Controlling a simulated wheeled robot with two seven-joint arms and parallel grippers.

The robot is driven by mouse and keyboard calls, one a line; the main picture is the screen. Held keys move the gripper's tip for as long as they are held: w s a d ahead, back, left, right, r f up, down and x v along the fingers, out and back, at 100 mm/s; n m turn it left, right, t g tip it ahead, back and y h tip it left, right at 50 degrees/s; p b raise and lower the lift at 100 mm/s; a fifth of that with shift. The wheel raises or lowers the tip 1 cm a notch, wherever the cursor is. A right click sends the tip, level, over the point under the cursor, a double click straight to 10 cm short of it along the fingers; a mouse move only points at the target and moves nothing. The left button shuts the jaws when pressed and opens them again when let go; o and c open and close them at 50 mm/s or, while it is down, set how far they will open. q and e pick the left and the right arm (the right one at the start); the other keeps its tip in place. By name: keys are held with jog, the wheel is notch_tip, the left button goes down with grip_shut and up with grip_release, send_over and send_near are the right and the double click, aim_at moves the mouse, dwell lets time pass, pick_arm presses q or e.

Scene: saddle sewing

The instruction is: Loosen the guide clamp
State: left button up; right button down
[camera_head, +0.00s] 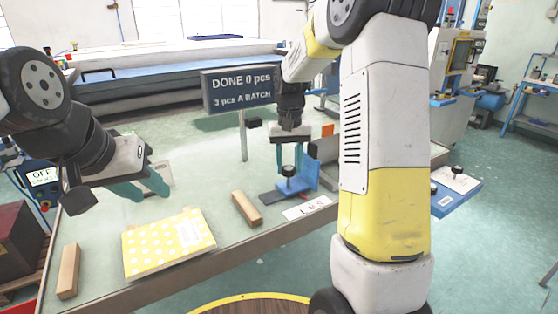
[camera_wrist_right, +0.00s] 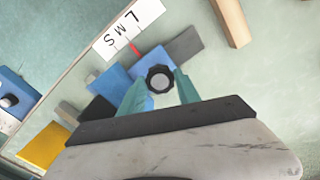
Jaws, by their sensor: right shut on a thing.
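The guide clamp is a blue block (camera_head: 302,180) with a black knob (camera_head: 288,171), on the table near its front edge. The block (camera_wrist_right: 113,84) and the round knob (camera_wrist_right: 160,79) also show in the right wrist view. My right gripper (camera_head: 289,166) points down over the clamp, its teal fingers shut on the knob, one on each side. It also shows in the right wrist view (camera_wrist_right: 160,82). A size label (camera_wrist_right: 128,30) with L, M and S lies beside the block, with a red mark at it. My left gripper (camera_head: 148,188) is open and empty above the table at left.
A yellow dotted pad (camera_head: 168,243) lies at the front left. Wooden bars lie beside it (camera_head: 68,271) and near the clamp (camera_head: 246,209). A sign (camera_head: 239,89) reading "DONE 0 pcs, 3 pcs A BATCH" stands behind. A grey block (camera_head: 325,150) is right of the clamp.

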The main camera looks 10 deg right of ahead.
aim_at(289, 168)
jog(key=n, duration=0.5)
jog(key=shift+n, duration=0.3)
jog(key=n, duration=0.4)
jog(key=shift+n, duration=0.4)
jog(key=shift+w, duration=0.1)
jog(key=c, duration=0.9)
grip_release()
jog(key=shift+o, duration=0.2)
notch_tip(289, 168, up, 8)
jog(key=shift+f, duration=0.1)
